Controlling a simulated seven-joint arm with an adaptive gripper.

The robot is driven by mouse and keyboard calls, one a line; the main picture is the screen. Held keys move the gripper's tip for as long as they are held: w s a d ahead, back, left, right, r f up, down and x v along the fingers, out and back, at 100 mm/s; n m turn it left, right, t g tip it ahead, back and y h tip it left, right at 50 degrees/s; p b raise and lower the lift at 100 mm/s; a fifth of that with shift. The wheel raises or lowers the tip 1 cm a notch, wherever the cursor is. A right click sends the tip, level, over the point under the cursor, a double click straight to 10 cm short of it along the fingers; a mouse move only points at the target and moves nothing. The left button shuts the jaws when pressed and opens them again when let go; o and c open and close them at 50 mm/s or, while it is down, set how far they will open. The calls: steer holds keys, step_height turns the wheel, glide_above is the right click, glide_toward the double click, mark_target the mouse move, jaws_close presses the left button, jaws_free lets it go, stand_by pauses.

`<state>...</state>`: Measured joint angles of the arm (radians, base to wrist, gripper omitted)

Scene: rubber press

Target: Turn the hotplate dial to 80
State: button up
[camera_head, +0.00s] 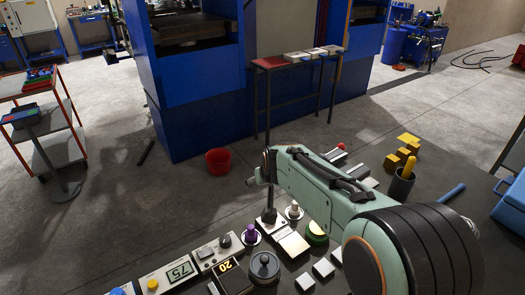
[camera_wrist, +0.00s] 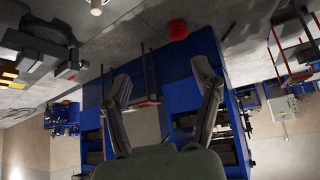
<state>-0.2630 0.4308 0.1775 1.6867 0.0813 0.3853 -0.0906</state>
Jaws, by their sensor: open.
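On the bench at the lower edge of the head view, a pale control unit (camera_head: 185,270) has a green display reading 75 and a dark knob (camera_head: 224,241). Beside it is a black device (camera_head: 232,278) with yellow digits reading 20. A dark round knob-like piece (camera_head: 264,266) stands right of that. I cannot tell for certain which of these is the hotplate dial. My gripper (camera_wrist: 161,72) is open and empty in the wrist view, its two fingers spread and pointing out over the floor, away from the bench controls. In the head view my forearm reaches above the bench.
A dark cup (camera_head: 400,186) and yellow blocks (camera_head: 403,155) lie right. A red bucket (camera_head: 218,161) and blue press (camera_head: 200,90) stand beyond.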

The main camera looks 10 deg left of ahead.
steer(key=s+a+f+n+g, duration=0.1)
steer(key=a+f+g, duration=0.1)
steer(key=a+f, duration=0.65)
steer(key=g, duration=0.1)
glide_above(226, 239)
steer(key=s+d, duration=0.1)
steer(key=s, duration=0.1)
steer(key=shift+n, duration=0.3)
steer(key=f, duration=0.7)
steer(key=shift+d+f, duration=0.2)
steer(key=shift+f, duration=0.15)
steer(key=x, duration=0.6)
steer(key=c, duration=1.2)
